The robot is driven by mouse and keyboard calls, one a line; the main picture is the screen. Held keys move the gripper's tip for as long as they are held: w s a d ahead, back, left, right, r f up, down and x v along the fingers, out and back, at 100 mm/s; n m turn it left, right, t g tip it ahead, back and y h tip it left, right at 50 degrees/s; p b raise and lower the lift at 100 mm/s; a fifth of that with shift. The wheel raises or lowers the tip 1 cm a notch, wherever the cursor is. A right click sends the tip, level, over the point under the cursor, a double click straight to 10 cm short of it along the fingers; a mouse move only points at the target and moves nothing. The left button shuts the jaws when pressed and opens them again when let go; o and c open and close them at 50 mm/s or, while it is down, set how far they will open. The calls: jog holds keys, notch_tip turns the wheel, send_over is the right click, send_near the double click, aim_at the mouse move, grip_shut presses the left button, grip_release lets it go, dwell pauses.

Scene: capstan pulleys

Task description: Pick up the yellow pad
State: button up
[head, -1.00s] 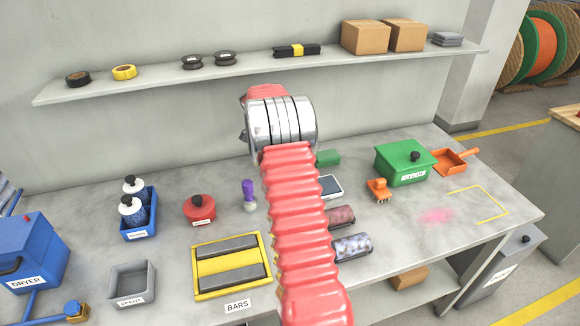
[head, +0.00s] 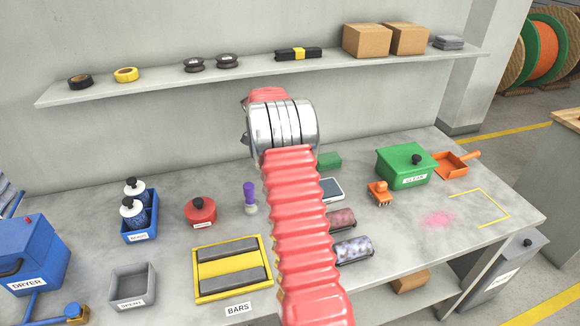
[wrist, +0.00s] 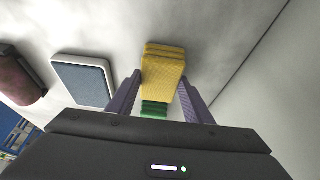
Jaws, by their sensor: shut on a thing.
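The yellow pad (wrist: 164,68) shows in the wrist view as a layered yellow block. My gripper (wrist: 161,80) is shut on it, with one purple finger at each side. A green pad or block (wrist: 154,109) shows just below the yellow one in the wrist view, between the fingers. I cannot tell whether the two touch. In the head view the yellow pad and my fingers are hidden behind my red arm. A green block (head: 329,160) shows just right of the arm there.
A white-framed tray with a blue-grey face (wrist: 84,80) lies left of the gripper. Two rollers (head: 352,249) lie nearer the front. A green box (head: 404,166) and an orange brush (head: 379,193) stand to the right. A shelf (head: 160,85) runs above the bench.

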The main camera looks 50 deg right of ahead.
jog(key=shift+r, duration=0.15)
jog(key=shift+r, duration=0.2)
jog(key=shift+s+a+r, duration=0.25)
jog(key=shift+s+r, duration=0.2)
jog(key=shift+r, duration=0.05)
jog(key=s+a+r, duration=0.6)
jog(key=s+r, duration=0.1)
jog(key=s, duration=0.4)
jog(key=shift+s+a, duration=0.15)
jog(key=shift+s, duration=0.05)
jog(key=shift+f, duration=0.1)
